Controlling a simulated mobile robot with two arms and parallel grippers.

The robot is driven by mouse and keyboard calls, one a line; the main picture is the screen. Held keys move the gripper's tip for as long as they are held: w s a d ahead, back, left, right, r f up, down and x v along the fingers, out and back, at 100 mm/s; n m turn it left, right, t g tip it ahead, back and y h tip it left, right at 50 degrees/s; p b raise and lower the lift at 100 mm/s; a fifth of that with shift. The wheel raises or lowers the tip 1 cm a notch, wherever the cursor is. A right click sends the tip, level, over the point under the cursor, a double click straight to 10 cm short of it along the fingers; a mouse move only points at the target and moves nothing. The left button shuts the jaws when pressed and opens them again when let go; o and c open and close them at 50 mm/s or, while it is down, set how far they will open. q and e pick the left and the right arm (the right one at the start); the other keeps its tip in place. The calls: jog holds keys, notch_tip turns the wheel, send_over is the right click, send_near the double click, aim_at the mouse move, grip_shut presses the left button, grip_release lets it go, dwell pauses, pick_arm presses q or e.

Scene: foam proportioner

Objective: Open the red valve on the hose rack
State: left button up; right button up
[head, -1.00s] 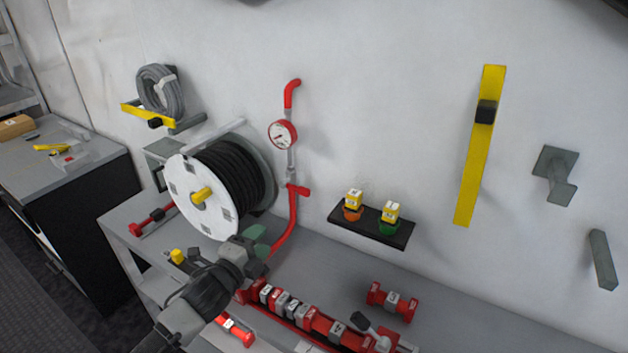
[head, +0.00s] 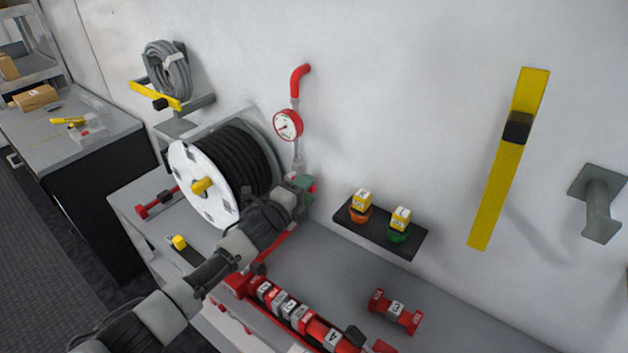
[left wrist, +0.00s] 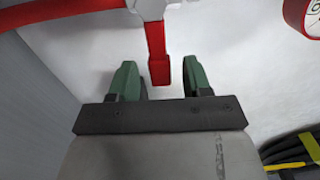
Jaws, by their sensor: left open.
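The red valve is on the red and silver pipe fixed to the wall, below the round gauge. In the left wrist view its red lever (left wrist: 157,52) reaches into the gap between my two green fingertips, with space on both sides. My left gripper (left wrist: 160,78) is open and does not visibly touch the lever. In the head view the left gripper (head: 304,186) is at the valve, just right of the hose reel, and hides most of it. A little red of the valve (head: 313,190) shows beside the fingers. My right gripper is in neither view.
The hose reel (head: 205,209) stands close left of my left arm. The gauge (head: 288,125) is above the gripper. A black shelf (head: 407,243) with two yellow-topped knobs juts from the wall at right. Red numbered parts (head: 290,308) lie on the bench below.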

pick_arm(q)
jog(key=shift+x, duration=1.75)
grip_shut()
